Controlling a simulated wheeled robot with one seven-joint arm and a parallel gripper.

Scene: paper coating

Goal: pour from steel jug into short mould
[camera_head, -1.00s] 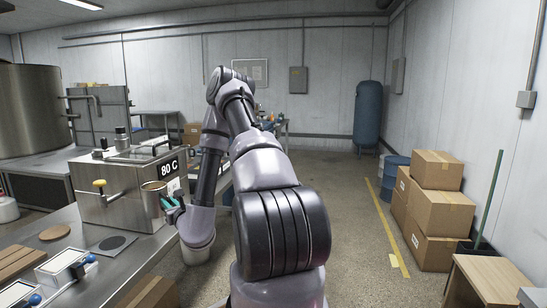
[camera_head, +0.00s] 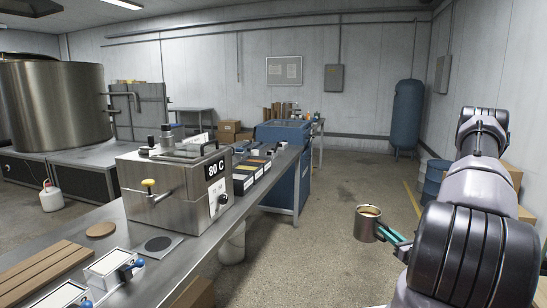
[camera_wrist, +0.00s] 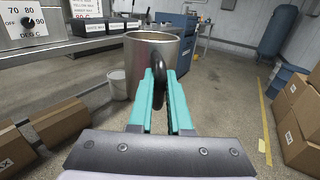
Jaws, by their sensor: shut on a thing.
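The steel jug (camera_head: 367,225) is upright in the camera_head view, with tan liquid showing at its top. My gripper (camera_head: 388,237) is shut on its dark handle and holds it in the air over the floor, to the right of the bench. In the camera_wrist view the jug (camera_wrist: 152,58) stands in front of my teal fingers (camera_wrist: 160,100), which close on the black handle. Two white-framed moulds with blue knobs lie at the near left of the bench: one mould (camera_head: 108,264) and another cut by the lower edge (camera_head: 58,297). I cannot tell which is the short one.
The steel heater box marked 80 C (camera_head: 170,190) stands on the steel bench (camera_head: 190,245). The floor aisle is open.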

